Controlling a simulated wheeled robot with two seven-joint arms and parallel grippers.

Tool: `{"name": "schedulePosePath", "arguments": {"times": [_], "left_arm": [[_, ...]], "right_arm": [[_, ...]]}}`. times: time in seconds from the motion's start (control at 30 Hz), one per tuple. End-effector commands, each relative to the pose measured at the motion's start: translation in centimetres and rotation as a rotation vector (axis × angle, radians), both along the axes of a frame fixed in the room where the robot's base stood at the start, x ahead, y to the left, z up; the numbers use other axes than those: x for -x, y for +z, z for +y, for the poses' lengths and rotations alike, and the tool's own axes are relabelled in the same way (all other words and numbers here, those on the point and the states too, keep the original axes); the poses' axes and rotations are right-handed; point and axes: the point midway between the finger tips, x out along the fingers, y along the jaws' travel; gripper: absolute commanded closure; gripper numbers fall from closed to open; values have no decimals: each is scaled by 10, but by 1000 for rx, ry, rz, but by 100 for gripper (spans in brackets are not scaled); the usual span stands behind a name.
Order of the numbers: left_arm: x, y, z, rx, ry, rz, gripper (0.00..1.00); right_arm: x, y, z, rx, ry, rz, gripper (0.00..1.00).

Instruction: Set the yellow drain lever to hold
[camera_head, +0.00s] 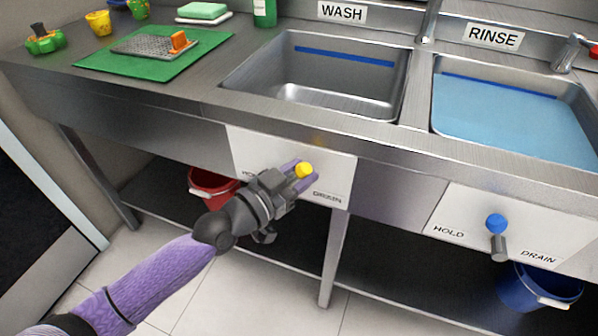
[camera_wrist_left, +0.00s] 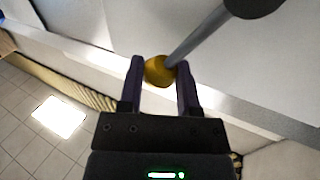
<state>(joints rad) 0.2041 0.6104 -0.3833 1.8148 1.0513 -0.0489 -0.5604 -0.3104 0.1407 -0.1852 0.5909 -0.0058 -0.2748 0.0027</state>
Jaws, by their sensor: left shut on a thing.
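The yellow drain lever's round knob (camera_head: 304,170) is in front of the white panel (camera_head: 335,172) below the WASH sink, nearer the DRAIN label than the partly hidden HOLD label. My left gripper (camera_head: 298,174) is shut on the knob, with one purple finger on each side. In the left wrist view the knob (camera_wrist_left: 159,70) sits between my left fingertips (camera_wrist_left: 161,64). The lever's grey rod (camera_wrist_left: 197,40) runs up and right from it to a dark round part. My right gripper is not in view.
The WASH sink (camera_head: 325,75) looks empty; the RINSE sink (camera_head: 510,110) holds blue water. A blue-knobbed lever (camera_head: 496,223) is on the right panel. A red bucket (camera_head: 207,188) and a blue bucket (camera_head: 538,290) stand below. A green mat (camera_head: 105,66) with a grater lies on the counter.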

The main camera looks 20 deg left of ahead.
Motion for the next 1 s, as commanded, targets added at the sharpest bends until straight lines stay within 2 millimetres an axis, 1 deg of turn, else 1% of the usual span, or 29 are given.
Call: {"name": "schedulePosePath", "arguments": {"times": [0.43, 0.77, 1.0], "left_arm": [[0, 0, 0, 0, 0, 1, 100], [0, -1, 0, -1, 0, 2, 100], [0, -1, 0, -1, 0, 2, 100]], "right_arm": [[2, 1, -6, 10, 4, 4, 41], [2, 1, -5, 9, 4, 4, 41], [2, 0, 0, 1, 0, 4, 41]]}}
